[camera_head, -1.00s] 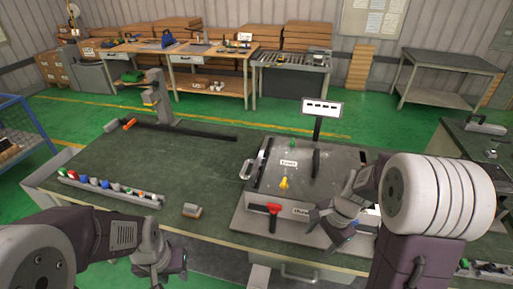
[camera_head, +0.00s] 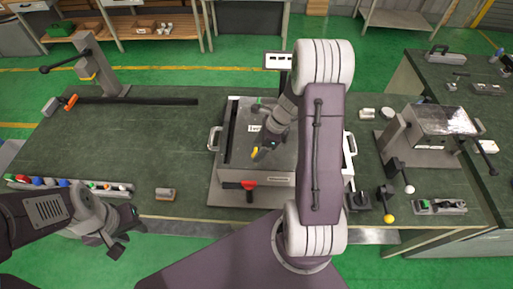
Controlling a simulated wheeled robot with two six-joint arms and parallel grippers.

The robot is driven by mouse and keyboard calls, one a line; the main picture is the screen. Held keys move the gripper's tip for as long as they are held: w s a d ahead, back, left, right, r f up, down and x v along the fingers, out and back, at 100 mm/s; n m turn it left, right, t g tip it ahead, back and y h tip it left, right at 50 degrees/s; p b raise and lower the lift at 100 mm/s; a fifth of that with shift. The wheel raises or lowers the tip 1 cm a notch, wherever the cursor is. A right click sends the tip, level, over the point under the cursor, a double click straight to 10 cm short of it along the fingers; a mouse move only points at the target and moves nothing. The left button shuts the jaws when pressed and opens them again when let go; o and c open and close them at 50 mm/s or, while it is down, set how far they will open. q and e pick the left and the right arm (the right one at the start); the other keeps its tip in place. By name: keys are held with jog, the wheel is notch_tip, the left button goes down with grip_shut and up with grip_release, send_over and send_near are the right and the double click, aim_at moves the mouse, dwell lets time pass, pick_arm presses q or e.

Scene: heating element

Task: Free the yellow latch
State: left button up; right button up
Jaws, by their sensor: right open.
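The yellow latch (camera_head: 254,153) is a small yellow piece on top of the grey heating element box (camera_head: 238,170), near its middle in the head view. My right gripper (camera_head: 266,150) is open, pointing down right beside the latch, and hides part of it and of the box top. I cannot tell whether a finger touches the latch. A red handle (camera_head: 242,185) is on the box's front side. My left gripper (camera_head: 127,232) is open and empty at the table's front edge, lower left, well away from the box.
A row of coloured parts (camera_head: 60,184) lies at the table's left front, beside my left arm. A small block (camera_head: 165,194) sits left of the box. A machine with levers (camera_head: 440,128) stands to the right. The table's left middle is clear.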

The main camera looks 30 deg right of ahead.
jog(key=shift+w+a+f, duration=0.2)
jog(key=shift+w+f, duration=0.05)
jog(key=shift+f, duration=0.3)
jog(key=shift+s+a+f, duration=0.1)
jog(key=shift+s+a+r, duration=0.15)
jog(key=shift+s+r, duration=0.05)
jog(key=shift+s, duration=0.25)
jog(key=shift+w+f, duration=0.15)
jog(key=shift+w, duration=0.1)
jog(key=c, duration=1.2)
jog(key=shift+c, duration=0.9)
pick_arm(q)
jog(key=shift+s+a, duration=0.15)
jog(key=shift+s, duration=0.1)
